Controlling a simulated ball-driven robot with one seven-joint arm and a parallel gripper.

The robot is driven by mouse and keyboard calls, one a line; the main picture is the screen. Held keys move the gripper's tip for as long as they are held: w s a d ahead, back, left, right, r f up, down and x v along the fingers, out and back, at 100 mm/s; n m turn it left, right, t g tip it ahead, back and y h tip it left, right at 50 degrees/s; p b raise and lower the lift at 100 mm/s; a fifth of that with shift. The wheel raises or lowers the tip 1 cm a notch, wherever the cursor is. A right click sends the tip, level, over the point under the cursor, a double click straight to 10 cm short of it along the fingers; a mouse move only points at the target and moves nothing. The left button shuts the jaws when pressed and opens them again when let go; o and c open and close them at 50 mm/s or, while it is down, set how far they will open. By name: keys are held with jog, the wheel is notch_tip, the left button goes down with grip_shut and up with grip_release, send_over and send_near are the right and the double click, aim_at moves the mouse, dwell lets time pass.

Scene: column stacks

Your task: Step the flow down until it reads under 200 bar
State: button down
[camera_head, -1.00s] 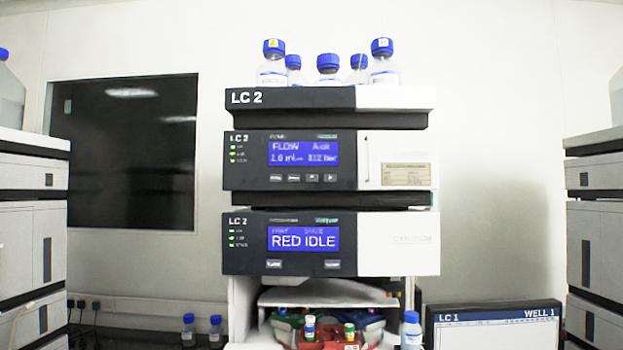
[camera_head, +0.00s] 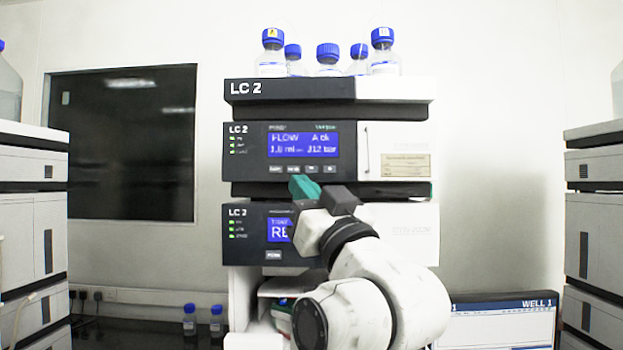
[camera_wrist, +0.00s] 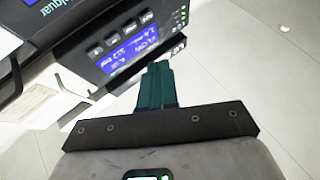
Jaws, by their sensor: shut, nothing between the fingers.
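The pump module (camera_head: 394,152) of the LC 2 stack has a blue display (camera_head: 297,145) headed FLOW. It reads about 1.6 ml and about 312 bar, slightly blurred. A row of small dark buttons (camera_head: 302,169) sits under the display. My gripper (camera_head: 300,186) is shut and empty, its green fingertips just below the button row. Whether they touch the panel cannot be told. In the wrist view the green fingers (camera_wrist: 158,72) lie together and point toward the button row (camera_wrist: 122,34) and the display (camera_wrist: 137,42). My arm hides much of the lower module's display (camera_head: 281,230).
Several blue-capped bottles (camera_head: 328,58) stand on top of the stack. Other stacks flank it at left (camera_head: 30,235) and right (camera_head: 595,225). A monitor labelled WELL 1 (camera_head: 500,328) is at lower right. Two small bottles (camera_head: 190,322) stand at lower left.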

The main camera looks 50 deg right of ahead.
aim_at(315, 172)
jog(key=s+r, duration=0.1)
jog(key=r, duration=0.2)
jog(key=shift+s+d+t+h, duration=0.1)
jog(key=shift+s+t+h, duration=0.25)
jog(key=shift+t+h, duration=0.05)
jog(key=shift+w+d+b, duration=0.1)
jog(key=shift+w+d, duration=0.8)
jog(key=shift+d, duration=0.25)
jog(key=shift+w+d+b, duration=0.1)
jog(key=shift+w+d, duration=0.8)
jog(key=shift+d, duration=0.3)
jog(key=shift+w+d+b, duration=0.1)
jog(key=shift+w+d, duration=0.8)
jog(key=shift+d, duration=0.25)
jog(key=shift+w+d, duration=0.25)
jog(key=shift+d, duration=0.05)
jog(key=shift+w+d, duration=0.25)
jog(key=shift+d, duration=0.05)
dwell(0.5)
jog(key=shift+s+a, duration=0.5)
jog(key=shift+a, duration=0.15)
